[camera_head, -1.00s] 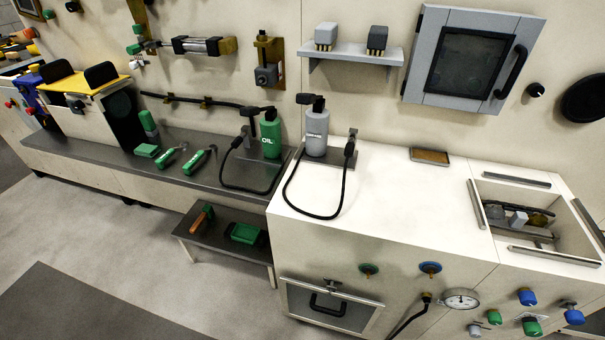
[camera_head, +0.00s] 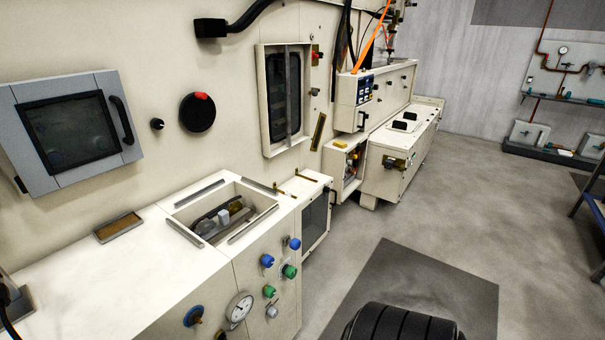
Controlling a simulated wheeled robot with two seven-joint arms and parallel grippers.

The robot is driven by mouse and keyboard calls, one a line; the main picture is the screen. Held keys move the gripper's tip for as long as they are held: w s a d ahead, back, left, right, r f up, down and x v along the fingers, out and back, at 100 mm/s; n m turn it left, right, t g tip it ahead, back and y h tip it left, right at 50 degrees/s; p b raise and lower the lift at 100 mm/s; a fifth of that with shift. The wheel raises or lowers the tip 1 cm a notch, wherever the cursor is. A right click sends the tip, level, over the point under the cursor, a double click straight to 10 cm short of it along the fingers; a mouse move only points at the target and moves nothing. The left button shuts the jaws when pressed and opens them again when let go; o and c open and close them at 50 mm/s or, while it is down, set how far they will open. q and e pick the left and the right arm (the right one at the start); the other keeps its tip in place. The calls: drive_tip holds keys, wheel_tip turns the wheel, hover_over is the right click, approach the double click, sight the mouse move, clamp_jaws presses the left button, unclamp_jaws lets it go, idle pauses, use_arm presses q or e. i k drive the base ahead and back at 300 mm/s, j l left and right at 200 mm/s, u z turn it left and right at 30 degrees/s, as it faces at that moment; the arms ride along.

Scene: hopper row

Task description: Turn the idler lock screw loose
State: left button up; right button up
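I cannot make out a part that is clearly the idler lock screw. An open rectangular well (camera_head: 175,202) in the white counter top holds several small metal parts (camera_head: 222,218), too small to tell apart. Blue and green knobs, such as a green knob (camera_head: 289,271) and a blue knob (camera_head: 267,261), sit on the front panel below it. A round black dial (camera_head: 197,114) with a red mark and a small black knob (camera_head: 157,124) are on the wall. Neither of my grippers shows in this view.
A grey box with a dark window (camera_head: 68,130) hangs at the left. A round gauge (camera_head: 239,308) is on the counter front. An open low cabinet (camera_head: 345,170) and a long white machine (camera_head: 400,155) stand beyond.

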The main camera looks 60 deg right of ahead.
sight(267, 261)
drive_tip(key=z, duration=1.5)
drive_tip(key=l+u, duration=0.35)
drive_tip(key=l, duration=0.25)
drive_tip(key=i, duration=0.05)
